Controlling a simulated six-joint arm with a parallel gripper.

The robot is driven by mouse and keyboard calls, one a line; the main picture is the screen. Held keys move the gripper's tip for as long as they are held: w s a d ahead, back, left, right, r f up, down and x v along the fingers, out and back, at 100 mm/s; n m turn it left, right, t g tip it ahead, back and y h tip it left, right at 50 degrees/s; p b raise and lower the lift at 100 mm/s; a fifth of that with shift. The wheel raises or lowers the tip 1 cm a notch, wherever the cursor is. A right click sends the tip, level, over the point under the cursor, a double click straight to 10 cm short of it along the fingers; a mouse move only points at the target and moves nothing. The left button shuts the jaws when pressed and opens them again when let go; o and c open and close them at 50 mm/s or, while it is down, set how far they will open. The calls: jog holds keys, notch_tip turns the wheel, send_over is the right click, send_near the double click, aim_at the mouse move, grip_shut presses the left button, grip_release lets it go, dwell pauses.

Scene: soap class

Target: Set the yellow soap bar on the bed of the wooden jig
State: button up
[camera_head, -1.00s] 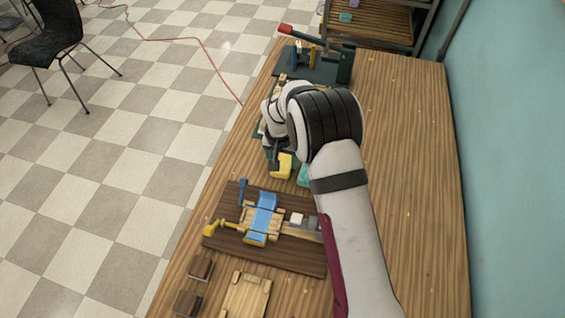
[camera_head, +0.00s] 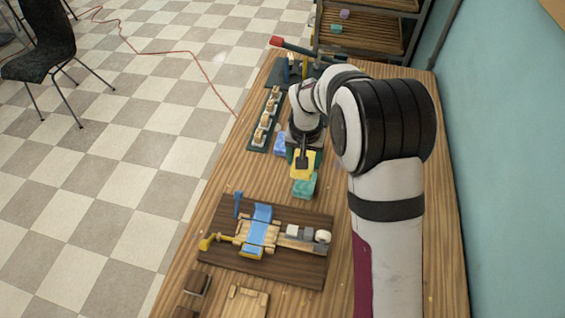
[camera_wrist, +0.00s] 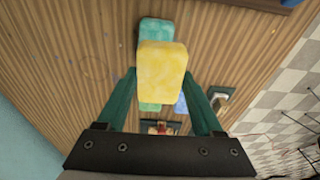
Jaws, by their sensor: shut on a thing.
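The yellow soap bar (camera_head: 303,165) is in my gripper (camera_head: 304,156), above the table. In the wrist view it (camera_wrist: 162,72) sits between the two green fingers of my gripper (camera_wrist: 162,92), which are shut on it. A pale wooden jig (camera_head: 247,302) with raised stops lies at the near edge of the head view, partly cut off; its visible bed is bare. Another wooden fixture (camera_head: 258,234), with a blue strap and a yellow handle, is on a dark board. I cannot tell for sure which is the task's jig. My gripper is well behind both.
A teal soap (camera_head: 305,186) lies just in front of the yellow bar, and a blue one (camera_head: 281,144) to its left. A dark green rack (camera_head: 265,122) with several pale pieces stands behind. A red-handled press (camera_head: 277,42) is at the back. The table's right side looks clear.

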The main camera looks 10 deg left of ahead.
jog(key=d+r, duration=0.2)
jog(key=d, duration=0.2)
jog(key=m+g+h, duration=0.2)
jog(key=m, duration=1.6)
send_over(259, 233)
jog(key=f, duration=0.1)
jog(key=shift+a+f, duration=0.25)
jog(key=shift+a, duration=0.1)
jog(key=shift+f, duration=2.7)
jog(key=shift+f, duration=0.55)
jog(key=o, duration=1.5)
